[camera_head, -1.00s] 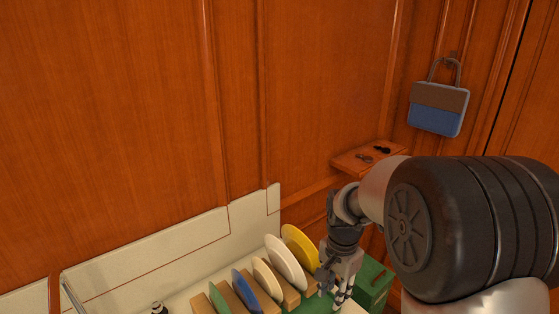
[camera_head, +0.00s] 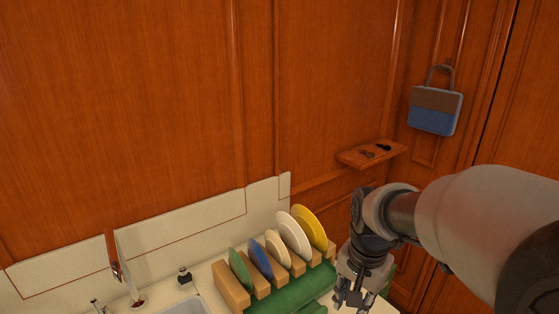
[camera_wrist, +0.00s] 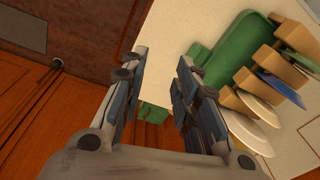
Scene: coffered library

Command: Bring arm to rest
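My gripper (camera_head: 354,298) hangs at the lower right in the head view, to the right of the dish rack, with its fingers pointing down. In the wrist view my gripper (camera_wrist: 160,72) has its two fingers apart with nothing between them. It is open above the counter's edge. My arm reaches in from the right side of the head view.
A wooden rack (camera_head: 232,287) holds several plates, including a yellow plate (camera_head: 310,226), beside a green mat (camera_head: 300,291). A sink (camera_head: 190,308) is at the lower left. A small shelf (camera_head: 352,157) and a hanging bag (camera_head: 434,110) are on the wall behind my arm.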

